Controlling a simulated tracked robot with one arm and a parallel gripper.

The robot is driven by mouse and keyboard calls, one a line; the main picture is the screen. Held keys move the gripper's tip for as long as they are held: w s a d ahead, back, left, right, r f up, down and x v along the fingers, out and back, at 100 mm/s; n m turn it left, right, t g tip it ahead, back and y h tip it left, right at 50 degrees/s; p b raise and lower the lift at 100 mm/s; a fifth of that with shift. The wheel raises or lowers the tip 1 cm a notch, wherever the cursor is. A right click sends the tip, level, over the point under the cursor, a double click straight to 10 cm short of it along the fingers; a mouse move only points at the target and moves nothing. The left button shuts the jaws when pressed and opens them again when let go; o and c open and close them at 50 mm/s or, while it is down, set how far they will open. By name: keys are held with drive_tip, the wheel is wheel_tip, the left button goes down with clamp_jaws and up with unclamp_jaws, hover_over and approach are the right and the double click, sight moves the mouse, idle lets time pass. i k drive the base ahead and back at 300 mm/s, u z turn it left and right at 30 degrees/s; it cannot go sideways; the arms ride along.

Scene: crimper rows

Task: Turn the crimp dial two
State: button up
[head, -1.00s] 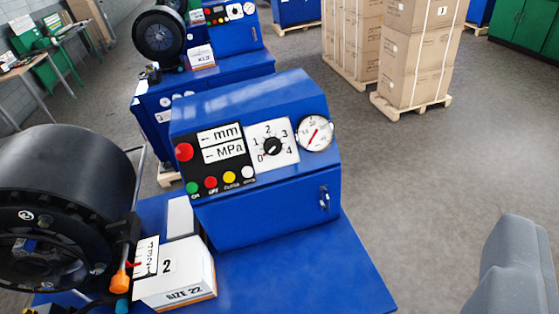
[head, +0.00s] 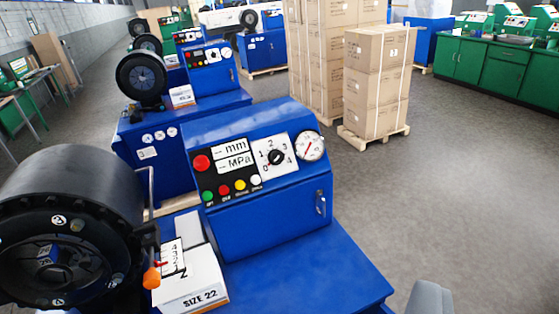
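The near blue crimper's control panel carries a white plate with a black crimp dial (head: 277,157), marked 0 to 4. Its pointer seems turned to the lower left, near 0, but it is too small to be sure. A card with a 2 stands by a white box (head: 190,284) marked SIZE 22 on this machine's bench. A smooth grey part (head: 430,300), probably of my gripper, shows at the lower right edge, well apart from the dial. Its fingertips are not clearly seen, and nothing of mine touches the panel.
A round gauge (head: 309,146), red button (head: 202,163) and several coloured buttons surround the dial. The black crimping head (head: 75,215) stands at left. More blue crimpers (head: 185,85) recede behind. Boxes (head: 375,80) stand on a pallet. Grey floor (head: 460,190) is clear at right.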

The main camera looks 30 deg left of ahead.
sight(275, 157)
drive_tip(key=u, duration=0.1)
drive_tip(key=i, duration=0.95)
drive_tip(key=z, duration=0.1)
